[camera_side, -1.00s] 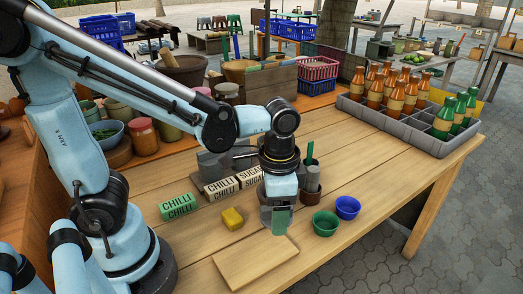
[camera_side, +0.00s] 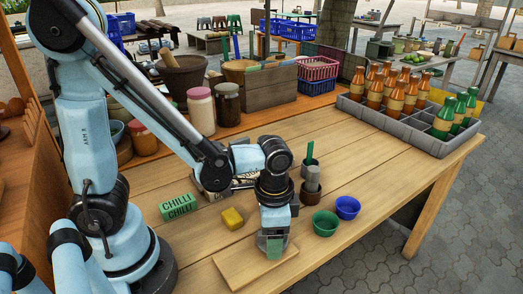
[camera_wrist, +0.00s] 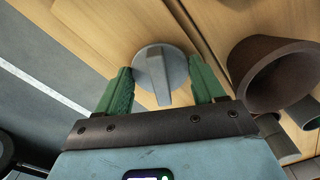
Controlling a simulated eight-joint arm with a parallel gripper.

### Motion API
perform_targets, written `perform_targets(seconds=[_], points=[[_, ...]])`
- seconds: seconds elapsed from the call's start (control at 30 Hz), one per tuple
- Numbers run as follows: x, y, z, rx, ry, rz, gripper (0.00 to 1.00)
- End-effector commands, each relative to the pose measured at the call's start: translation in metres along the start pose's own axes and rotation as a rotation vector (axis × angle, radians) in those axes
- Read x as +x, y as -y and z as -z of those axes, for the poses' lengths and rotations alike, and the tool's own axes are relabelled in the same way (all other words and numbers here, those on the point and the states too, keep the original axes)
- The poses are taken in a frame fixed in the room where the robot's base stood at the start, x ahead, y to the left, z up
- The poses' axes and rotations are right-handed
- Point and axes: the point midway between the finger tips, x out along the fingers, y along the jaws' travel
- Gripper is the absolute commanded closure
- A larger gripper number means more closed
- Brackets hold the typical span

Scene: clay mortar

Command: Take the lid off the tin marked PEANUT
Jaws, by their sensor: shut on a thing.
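In the wrist view, a round grey lid (camera_wrist: 151,64) with a raised ridge across its middle sits between the green fingers of my gripper (camera_wrist: 161,86), which is shut on it. In the side view, my gripper (camera_side: 273,246) is low over the pale wooden board (camera_side: 238,266) near the table's front edge. I cannot make out the lid there, nor tell whether it touches the board. A green block-like tin marked CHILLI (camera_side: 178,206) stands to the left. The other labelled containers are mostly hidden behind my arm, and no PEANUT marking is readable.
A grey crate of bottles (camera_side: 397,126) stands far right.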

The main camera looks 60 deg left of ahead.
Motion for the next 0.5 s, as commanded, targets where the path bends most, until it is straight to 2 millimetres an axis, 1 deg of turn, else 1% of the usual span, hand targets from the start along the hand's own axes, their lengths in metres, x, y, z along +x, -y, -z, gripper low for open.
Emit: perform_targets(seconds=[0.2, 0.23, 0.4, 0.5], points=[[0.0001, 0.0000, 0.0000, 0.000, 0.000, 0.000, 0.61], [0.0001, 0.0000, 0.0000, 0.000, 0.000, 0.000, 0.29], [0.0000, 0.0000, 0.0000, 0.000, 0.000, 0.000, 0.03], [0.0000, 0.0000, 0.0001, 0.000, 0.000, 0.000, 0.02]])
